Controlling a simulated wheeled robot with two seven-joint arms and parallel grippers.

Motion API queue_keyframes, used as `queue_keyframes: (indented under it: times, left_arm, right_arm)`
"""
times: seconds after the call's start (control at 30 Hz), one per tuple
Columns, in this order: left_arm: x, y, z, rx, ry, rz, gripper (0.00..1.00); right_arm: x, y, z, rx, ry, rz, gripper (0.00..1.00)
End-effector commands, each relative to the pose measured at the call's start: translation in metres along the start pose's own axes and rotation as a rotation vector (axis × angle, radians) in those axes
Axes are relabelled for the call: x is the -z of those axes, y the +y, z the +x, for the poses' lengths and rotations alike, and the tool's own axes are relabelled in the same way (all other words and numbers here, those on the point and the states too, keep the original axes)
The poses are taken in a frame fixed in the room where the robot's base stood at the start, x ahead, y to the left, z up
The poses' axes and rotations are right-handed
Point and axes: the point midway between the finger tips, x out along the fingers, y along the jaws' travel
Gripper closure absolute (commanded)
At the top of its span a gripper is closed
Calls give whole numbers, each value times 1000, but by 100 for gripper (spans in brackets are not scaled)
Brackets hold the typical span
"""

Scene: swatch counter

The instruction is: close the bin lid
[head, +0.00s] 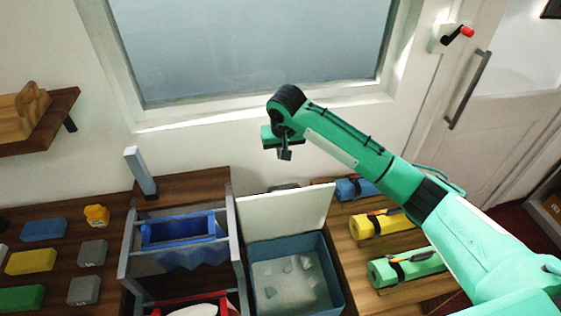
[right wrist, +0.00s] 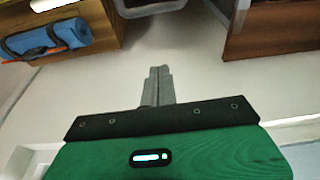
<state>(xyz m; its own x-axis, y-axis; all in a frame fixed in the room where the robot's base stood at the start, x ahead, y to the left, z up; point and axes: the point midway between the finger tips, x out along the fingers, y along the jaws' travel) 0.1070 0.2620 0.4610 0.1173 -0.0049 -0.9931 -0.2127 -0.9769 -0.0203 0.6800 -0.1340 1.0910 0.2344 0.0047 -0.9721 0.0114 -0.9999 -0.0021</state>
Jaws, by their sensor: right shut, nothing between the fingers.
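The bin (head: 338,282) is a blue-grey open box at the bottom centre of the head view, with pale lumps inside. Its white lid (head: 284,216) stands up, tilted open at the bin's back edge. My right gripper (head: 285,154) is above and behind the lid, close to the wall below the window, apart from the lid. In the right wrist view its fingers (right wrist: 160,84) are together and empty over a pale surface. Part of a pale container shows at the top edge of that view. My left gripper is not in view.
Right of the bin lie a blue roll (head: 352,189), a yellow roll (head: 372,225) and a green roll (head: 391,270). Left is a rack with a blue tray (head: 185,229) and a red tray (head: 165,308). Coloured blocks lie further left. The window (head: 250,50) is behind.

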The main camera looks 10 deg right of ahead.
Motion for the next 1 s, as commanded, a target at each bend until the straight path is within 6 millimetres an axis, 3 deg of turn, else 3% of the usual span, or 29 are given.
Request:
queue_keyframes:
  times: [0.3,0.53,0.77,1.0]
  left_arm:
    - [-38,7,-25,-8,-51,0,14]
    - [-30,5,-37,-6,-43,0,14]
    - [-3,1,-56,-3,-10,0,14]
    - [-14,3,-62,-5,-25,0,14]
  right_arm:
    - [0,0,53,-3,-4,1,100]
    - [-1,1,96,-2,-4,1,100]
    - [-26,1,83,-1,-1,-2,100]
    - [-38,0,82,-1,0,-1,100]
